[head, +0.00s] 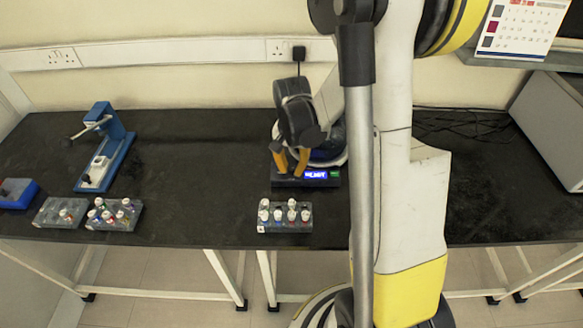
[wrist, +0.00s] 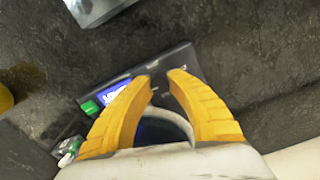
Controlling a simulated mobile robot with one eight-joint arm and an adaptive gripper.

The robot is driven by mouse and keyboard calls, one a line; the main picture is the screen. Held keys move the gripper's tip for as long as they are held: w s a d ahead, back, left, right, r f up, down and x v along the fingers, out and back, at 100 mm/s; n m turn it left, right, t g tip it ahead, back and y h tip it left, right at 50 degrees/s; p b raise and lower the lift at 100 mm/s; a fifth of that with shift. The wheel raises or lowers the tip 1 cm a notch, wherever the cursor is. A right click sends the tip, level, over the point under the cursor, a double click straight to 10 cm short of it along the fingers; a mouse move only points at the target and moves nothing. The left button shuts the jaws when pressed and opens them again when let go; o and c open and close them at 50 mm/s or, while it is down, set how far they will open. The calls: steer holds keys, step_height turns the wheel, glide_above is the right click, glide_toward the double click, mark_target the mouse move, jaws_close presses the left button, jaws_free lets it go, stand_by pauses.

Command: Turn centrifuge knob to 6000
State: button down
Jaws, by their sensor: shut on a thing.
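The centrifuge (head: 328,185) stands on the black bench, dark, with a lit blue display (head: 315,175) and a small green patch beside it on its front panel. The panel (wrist: 188,58) also shows in the wrist view, with the blue display (wrist: 117,92) and the green patch (wrist: 90,107). The display's digits are too blurred to read. My gripper (head: 292,172) is at the panel left of the display, its yellow fingers pointing down, shut on the dark knob. The fingertips (wrist: 160,76) mostly hide the knob, so its setting cannot be read. My wrist covers part of the centrifuge body.
A rack of white-capped tubes (head: 285,226) stands just in front of the centrifuge. Two more racks (head: 115,224) (head: 46,216) and a blue stand (head: 107,165) are at left. A grey box (head: 552,125) is at far right. Bench between the blue stand and centrifuge is clear.

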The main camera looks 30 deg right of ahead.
mark_target(292, 167)
stand_by(0.4)
steer(key=c, duration=1.2)
jaws_free()
steer(key=shift+c, duration=0.2)
step_height(292, 167, up, 12)
steer(key=s+a+r+n+t, duration=0.3)
steer(key=s+a+n, duration=0.2)
steer(key=a, duration=0.2)
steer(key=s+a+r+n+t, duration=0.3)
steer(key=s+a+n+t, duration=0.1)
steer(key=s+a, duration=0.2)
steer(key=shift+a+r+n, duration=0.35)
steer(key=shift+n, duration=0.05)
